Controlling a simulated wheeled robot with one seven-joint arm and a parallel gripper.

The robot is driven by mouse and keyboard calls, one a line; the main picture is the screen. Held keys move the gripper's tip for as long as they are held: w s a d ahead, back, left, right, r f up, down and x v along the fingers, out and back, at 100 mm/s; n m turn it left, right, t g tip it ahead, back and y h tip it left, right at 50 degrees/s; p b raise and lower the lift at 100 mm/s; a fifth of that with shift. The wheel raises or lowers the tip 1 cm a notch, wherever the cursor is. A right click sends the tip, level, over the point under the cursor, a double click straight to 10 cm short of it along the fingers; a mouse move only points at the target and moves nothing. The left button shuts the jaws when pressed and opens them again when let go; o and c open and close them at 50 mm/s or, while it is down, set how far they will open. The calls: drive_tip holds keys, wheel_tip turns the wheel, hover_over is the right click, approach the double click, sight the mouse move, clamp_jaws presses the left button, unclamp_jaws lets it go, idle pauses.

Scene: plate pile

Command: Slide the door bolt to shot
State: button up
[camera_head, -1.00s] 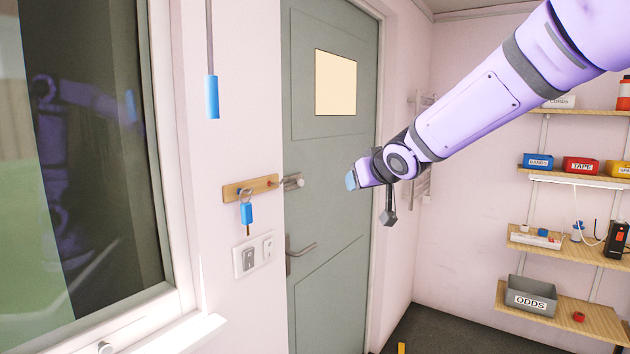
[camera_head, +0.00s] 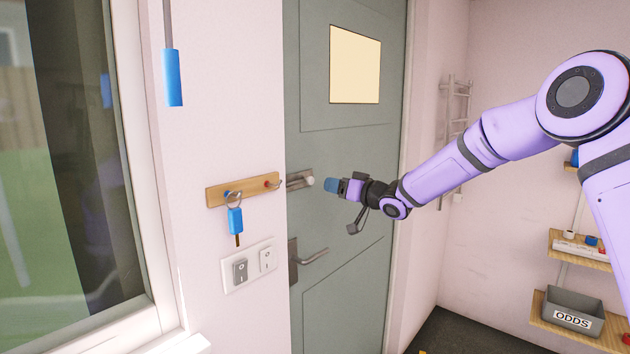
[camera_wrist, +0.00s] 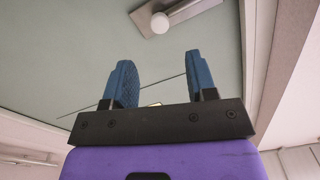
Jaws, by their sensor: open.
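The door bolt (camera_head: 298,180) is a metal piece with a white round knob (camera_head: 310,181), mounted on the grey-green door (camera_head: 345,150) near its left edge. In the wrist view the bolt plate (camera_wrist: 190,10) and its white knob (camera_wrist: 160,22) show at the top, beyond the fingertips. My gripper (camera_head: 331,185) is just right of the knob in the head view. Its two blue fingers (camera_wrist: 160,72) are apart with nothing between them. The knob lies ahead of the gap, and the fingers appear clear of it.
A wooden key rail (camera_head: 215,196) with a blue-tagged key (camera_head: 235,220) hangs left of the bolt. Switches (camera_head: 249,266) are below it. A door handle (camera_head: 308,258) sits under the bolt. A blue pull (camera_head: 172,78) hangs at upper left. Shelves (camera_head: 575,318) stand right.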

sight(312, 181)
drive_tip(key=x, duration=1)
